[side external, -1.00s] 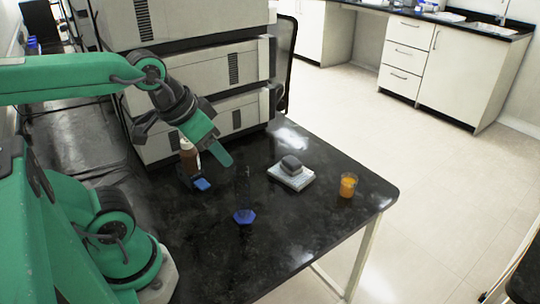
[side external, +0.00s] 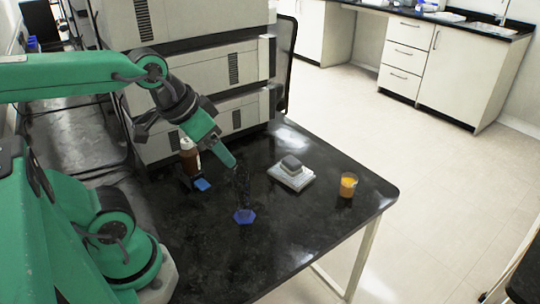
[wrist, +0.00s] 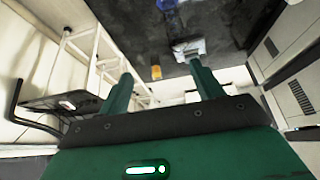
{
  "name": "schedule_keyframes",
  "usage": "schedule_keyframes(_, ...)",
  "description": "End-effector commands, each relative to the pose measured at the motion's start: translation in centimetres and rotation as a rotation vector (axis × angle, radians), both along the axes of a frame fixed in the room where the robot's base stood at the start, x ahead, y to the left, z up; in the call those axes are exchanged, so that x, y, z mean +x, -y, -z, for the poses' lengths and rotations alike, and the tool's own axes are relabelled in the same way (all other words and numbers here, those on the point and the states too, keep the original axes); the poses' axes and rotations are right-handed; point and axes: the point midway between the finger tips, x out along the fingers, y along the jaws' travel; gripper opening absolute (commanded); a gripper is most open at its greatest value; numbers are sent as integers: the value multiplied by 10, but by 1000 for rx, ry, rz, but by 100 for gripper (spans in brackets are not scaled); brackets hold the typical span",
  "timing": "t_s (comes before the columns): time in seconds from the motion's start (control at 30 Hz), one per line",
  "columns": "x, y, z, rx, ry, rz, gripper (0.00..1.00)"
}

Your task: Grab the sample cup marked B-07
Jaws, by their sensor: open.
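A small clear cup with orange contents (side external: 348,185) stands upright on the black table near its right edge. No B-07 marking is readable on it. In the wrist view the orange cup (wrist: 156,73) shows in the gap between my two fingers, some distance beyond them. My gripper (side external: 231,161) is open and empty, above the table and well to the left of the cup. Both green fingers of my gripper (wrist: 161,70) are spread apart in the wrist view.
A white device with a dark grey top (side external: 291,172) lies between my gripper and the cup. A clear cylinder with a blue hexagonal base (side external: 244,216) stands closer below my gripper. A brown bottle (side external: 189,157) stands at the left. The table's front right is clear.

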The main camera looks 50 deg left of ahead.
Motion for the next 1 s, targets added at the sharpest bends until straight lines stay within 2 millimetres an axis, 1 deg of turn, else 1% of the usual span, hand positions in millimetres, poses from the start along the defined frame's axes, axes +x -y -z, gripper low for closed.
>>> schedule_keyframes(0.17,13,1,-7,2,-20,9,66)
schedule_keyframes(0.27,25,2,-12,5,-38,17,66)
schedule_keyframes(0.37,41,4,-18,7,-59,26,66)
schedule_keyframes(0.53,73,7,-26,12,-100,45,66)
schedule_keyframes(0.73,113,11,-29,18,-145,68,66)
schedule_keyframes(1.0,167,19,-21,26,-209,96,66)
